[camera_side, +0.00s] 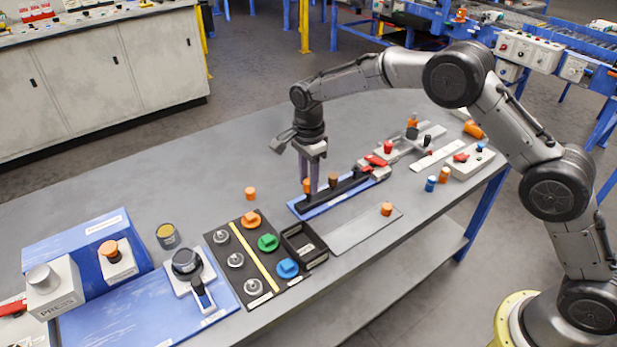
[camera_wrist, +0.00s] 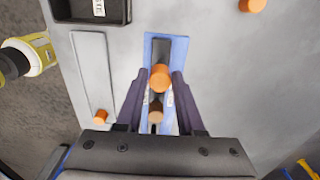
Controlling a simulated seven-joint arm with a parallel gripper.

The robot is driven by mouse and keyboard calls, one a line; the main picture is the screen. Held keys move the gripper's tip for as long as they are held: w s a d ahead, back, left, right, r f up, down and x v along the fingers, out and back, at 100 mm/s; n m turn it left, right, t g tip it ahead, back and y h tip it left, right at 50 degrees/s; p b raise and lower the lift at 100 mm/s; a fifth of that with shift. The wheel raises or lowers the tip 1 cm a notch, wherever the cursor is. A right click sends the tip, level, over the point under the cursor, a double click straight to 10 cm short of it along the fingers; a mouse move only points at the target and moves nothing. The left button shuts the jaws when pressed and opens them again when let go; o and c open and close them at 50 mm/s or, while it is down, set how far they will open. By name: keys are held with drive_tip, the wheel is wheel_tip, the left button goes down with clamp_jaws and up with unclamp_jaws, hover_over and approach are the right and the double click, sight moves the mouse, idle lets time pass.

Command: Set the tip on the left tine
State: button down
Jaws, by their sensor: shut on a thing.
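My gripper (camera_side: 313,188) points down over the left end of a long black bar (camera_side: 328,193) on a blue mat (camera_side: 299,211). It is shut on an orange tip (camera_side: 306,186), which shows between the fingertips in the wrist view (camera_wrist: 160,78). The tip is at the bar's left end; I cannot tell whether it touches the bar. A brown tip (camera_side: 333,181) stands on the bar to the right, and shows nearer the palm in the wrist view (camera_wrist: 156,112). I cannot make out separate tines.
A grey plate (camera_side: 350,234) in front carries an orange cylinder (camera_side: 387,209). Another orange cylinder (camera_side: 250,194) stands left of the mat. A black tray (camera_side: 323,259) and a board of coloured knobs (camera_side: 215,238) lie left. A red-handled clamp (camera_side: 376,161) is right.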

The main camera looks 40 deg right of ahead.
drive_tip(key=shift+f, duration=0.25)
idle(0.5)
drive_tip(key=shift+c, duration=2.2)
unclamp_jaws()
drive_tip(key=shift+r, duration=4.05)
